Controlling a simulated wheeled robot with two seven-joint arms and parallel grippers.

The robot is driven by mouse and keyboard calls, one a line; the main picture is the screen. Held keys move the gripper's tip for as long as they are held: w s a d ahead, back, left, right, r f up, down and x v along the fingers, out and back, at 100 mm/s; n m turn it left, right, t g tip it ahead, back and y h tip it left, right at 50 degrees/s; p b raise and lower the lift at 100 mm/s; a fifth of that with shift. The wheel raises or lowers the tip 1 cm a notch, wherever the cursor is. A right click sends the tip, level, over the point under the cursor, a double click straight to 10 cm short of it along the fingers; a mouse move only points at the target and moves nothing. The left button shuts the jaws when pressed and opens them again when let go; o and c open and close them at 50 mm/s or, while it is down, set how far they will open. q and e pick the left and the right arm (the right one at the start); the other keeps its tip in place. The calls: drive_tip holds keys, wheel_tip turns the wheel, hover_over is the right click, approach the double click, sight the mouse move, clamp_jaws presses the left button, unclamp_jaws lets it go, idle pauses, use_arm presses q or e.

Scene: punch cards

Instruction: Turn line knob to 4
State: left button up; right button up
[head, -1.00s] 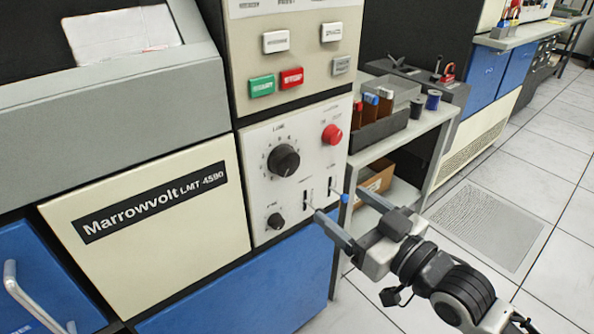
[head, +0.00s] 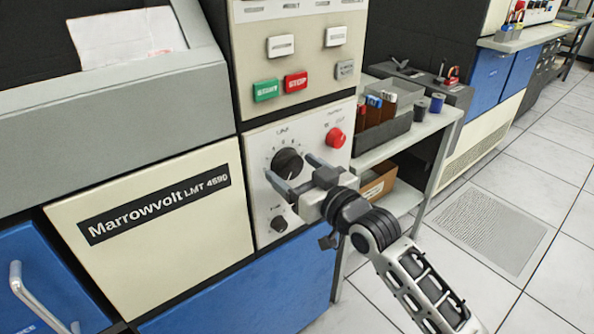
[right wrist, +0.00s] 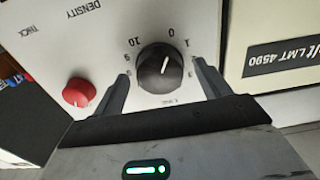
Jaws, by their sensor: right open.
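The line knob (head: 288,163) is a black dial on the cream control panel (head: 263,144), with printed numbers around it. In the right wrist view the panel shows upside down, and the knob (right wrist: 160,68) has a white pointer mark tilted up and slightly right, toward the numeral 1 side. My right gripper (head: 290,167) is open at the knob. In the wrist view its fingers (right wrist: 160,74) stand one on each side of the knob, with small gaps. I cannot tell how deep they reach. My left gripper is not in view.
A red knob (head: 335,138) sits upper right of the line knob. A smaller black knob (head: 278,224) sits below. Green and red buttons (head: 295,82) are above. A shelf unit (head: 425,130) with trays stands to the right. Open floor lies beyond it.

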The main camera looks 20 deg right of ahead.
drive_tip(key=c, duration=1)
